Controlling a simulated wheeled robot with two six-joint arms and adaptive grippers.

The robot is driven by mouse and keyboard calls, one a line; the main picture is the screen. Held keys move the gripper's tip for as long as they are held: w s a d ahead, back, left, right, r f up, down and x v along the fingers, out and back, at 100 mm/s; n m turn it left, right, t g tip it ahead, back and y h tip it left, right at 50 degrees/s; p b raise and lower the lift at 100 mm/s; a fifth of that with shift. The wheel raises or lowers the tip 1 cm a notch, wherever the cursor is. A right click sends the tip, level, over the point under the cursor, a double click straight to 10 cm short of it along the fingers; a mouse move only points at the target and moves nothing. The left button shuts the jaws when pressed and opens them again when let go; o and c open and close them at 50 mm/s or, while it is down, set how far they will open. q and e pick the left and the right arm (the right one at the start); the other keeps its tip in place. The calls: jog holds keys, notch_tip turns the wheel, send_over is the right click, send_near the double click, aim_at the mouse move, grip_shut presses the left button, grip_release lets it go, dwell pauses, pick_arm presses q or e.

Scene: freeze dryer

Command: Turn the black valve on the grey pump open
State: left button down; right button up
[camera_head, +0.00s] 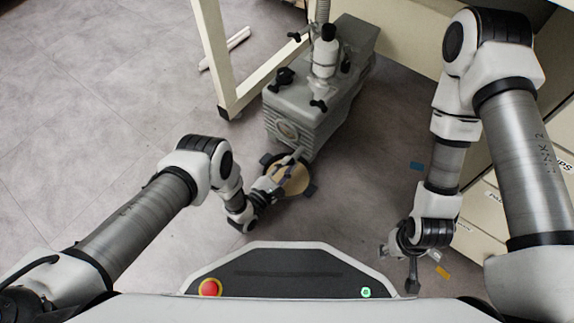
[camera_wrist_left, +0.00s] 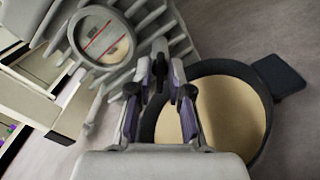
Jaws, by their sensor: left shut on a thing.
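The grey pump (camera_head: 310,115) stands on the floor at the top middle of the head view. Its ribbed front with a round sight glass (camera_wrist_left: 103,38) fills the top of the left wrist view. Black knobs show on the pump: one at its left top edge (camera_head: 285,77), one near its front (camera_head: 319,105). I cannot tell which is the valve.
A round tan-bottomed pan with a dark rim (camera_wrist_left: 262,88) lies below the spout, close to my left gripper. A cream table leg (camera_head: 212,55) stands left of the pump. Cream cabinets (camera_head: 485,210) stand at the right.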

pick_arm(q)
jog(key=n, duration=0.6)
jog(key=shift+n, duration=0.4)
dwell(0.3)
jog(key=c, duration=1.3)
grip_release()
jog(key=v, duration=1.2)
